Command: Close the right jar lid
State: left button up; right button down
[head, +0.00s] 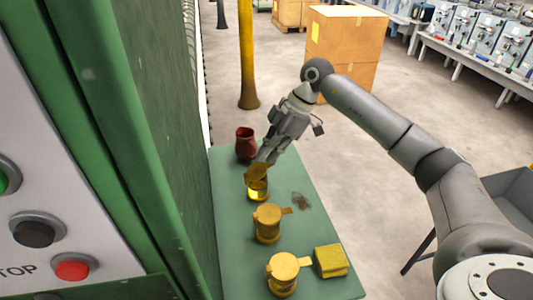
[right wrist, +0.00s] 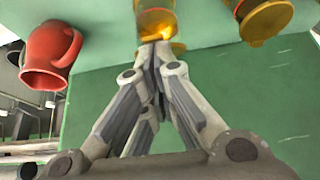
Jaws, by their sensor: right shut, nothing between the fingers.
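Three yellow jars stand in a row on the green table. The far jar (head: 258,189) has its orange-yellow lid (head: 257,172) at my right gripper (head: 263,164); the lid looks tilted, but the gripper partly covers it. The middle jar (head: 267,227) and near jar (head: 283,277) have flat tops with a tab sticking out to the right. My right gripper is shut and empty, its fingertips (right wrist: 155,45) at the far jar (right wrist: 156,18) in the right wrist view. Whether they touch the lid is unclear. My left gripper is not in view.
A red mug (head: 245,143) stands behind the far jar, and it shows at left in the right wrist view (right wrist: 48,55). A yellow box (head: 330,261) sits right of the near jar. A green machine wall (head: 165,110) borders the table (head: 232,240) on the left.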

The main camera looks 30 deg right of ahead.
jog(key=shift+d+f+y+b, duration=0.3)
jog(key=shift+f+y+b, duration=0.05)
jog(key=shift+f+y, duration=0.05)
jog(key=shift+s+d+f+b, duration=0.15)
jog(key=shift+d+f+b, duration=0.15)
jog(key=shift+d+f, duration=0.1)
jog(key=f+y+b, duration=0.1)
jog(key=f+t+y+b, duration=0.1)
jog(key=shift+s+d+y, duration=0.1)
jog(key=shift+d+y, duration=0.2)
jog(key=shift+d, duration=0.1)
jog(key=shift+r, duration=0.2)
